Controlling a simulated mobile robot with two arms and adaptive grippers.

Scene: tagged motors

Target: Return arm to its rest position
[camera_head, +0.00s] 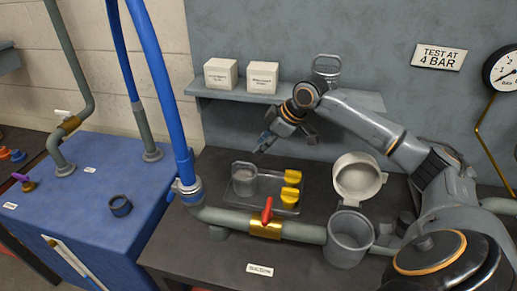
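My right arm (365,125) comes in from the lower right and reaches up and left over the dark bench. My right gripper (287,141) hangs in front of the shelf, above and behind the clear tray (262,201). Its two fingers are spread apart, and I see nothing between them. It appears clear of the things on the bench. My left arm and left gripper are not in view.
The tray holds a grey handled part (244,179) and yellow parts (292,177). A grey pipe with a red-handled valve (267,212), an open pot (358,177) and a grey cup (350,238) stand nearby. White boxes (221,75) sit on the shelf (205,91).

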